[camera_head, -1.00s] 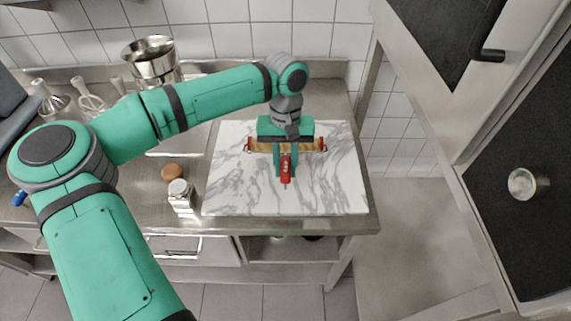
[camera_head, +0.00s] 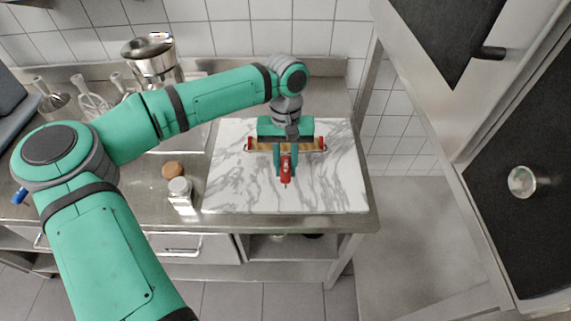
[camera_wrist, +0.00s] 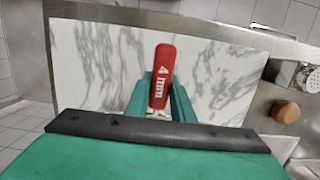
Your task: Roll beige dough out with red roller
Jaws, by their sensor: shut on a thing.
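The red roller (camera_head: 286,175) is over the white marble board (camera_head: 340,185). It has a red handle, a wide wood-coloured bar and red ends. My gripper (camera_head: 286,163) is shut on the handle, one green finger on each side. In the wrist view the handle (camera_wrist: 163,68), marked "4 mm", stands between the fingers (camera_wrist: 162,98), and the bar is hidden behind my gripper. I cannot tell whether the roller touches the board. No beige dough shows in either view; the roller and my gripper hide the board beneath them.
A glass shaker (camera_head: 180,192) and a small brown round thing (camera_head: 173,170) stand just left of the board. The visible board around the roller is clear. A steel door stands at the right.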

